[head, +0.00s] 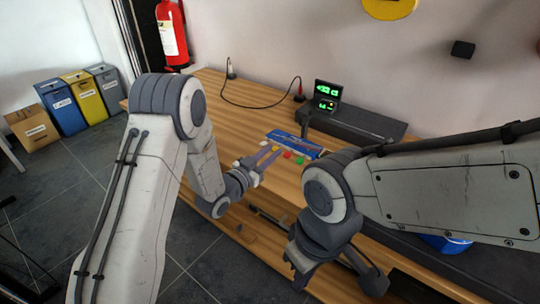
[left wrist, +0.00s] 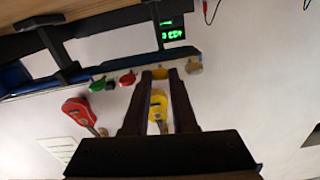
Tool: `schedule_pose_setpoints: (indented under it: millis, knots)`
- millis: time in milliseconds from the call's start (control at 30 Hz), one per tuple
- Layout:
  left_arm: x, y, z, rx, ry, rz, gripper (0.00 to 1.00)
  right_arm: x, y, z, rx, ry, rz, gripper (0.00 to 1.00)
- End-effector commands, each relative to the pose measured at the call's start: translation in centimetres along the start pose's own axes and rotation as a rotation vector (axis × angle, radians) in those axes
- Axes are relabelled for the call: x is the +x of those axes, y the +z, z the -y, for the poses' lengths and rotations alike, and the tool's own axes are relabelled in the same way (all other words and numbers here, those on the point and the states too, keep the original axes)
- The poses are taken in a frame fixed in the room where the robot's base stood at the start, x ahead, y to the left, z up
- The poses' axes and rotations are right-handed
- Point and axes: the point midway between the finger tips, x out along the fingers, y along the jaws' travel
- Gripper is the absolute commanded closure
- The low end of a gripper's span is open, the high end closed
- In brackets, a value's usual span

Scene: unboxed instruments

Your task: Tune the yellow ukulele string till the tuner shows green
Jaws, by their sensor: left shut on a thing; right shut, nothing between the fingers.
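The blue ukulele headstock (head: 295,143) lies on the wooden bench with a row of coloured pegs. The yellow peg (head: 275,148) is at the tips of my left gripper (head: 268,158), which is shut on it; in the left wrist view the dark fingers (left wrist: 169,74) close around this peg. The red peg (head: 287,155) and green peg (head: 300,160) sit beside it. The tuner (head: 327,95) stands behind, with green marks lit on its dark screens; the marks are too small to read. My right gripper (head: 302,275) is shut and empty near the bench's front edge.
A long dark case (head: 355,122) lies beside the tuner on the bench (head: 215,85). A cable (head: 250,106) runs across the bench's back. In the left wrist view, a red ukulele (left wrist: 80,112) and a yellow ukulele (left wrist: 158,104) show beyond the pegs.

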Motion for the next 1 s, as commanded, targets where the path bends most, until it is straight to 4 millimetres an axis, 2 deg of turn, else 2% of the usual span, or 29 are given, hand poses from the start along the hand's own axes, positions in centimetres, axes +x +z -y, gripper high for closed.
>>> schedule_pose_setpoints:
  millis: [567, 1000]
  knots:
    - [0.0, 0.5, -0.1, 0.513, -0.003, -0.005, 1.00, 6.8, 0.4, -0.5, 0.000, 0.000, 0.000, 1.00]
    - [0.0, 0.6, -0.2, 0.932, -0.004, -0.006, 1.00, 12.7, 0.7, -0.9, 0.000, 0.000, 0.000, 1.00]
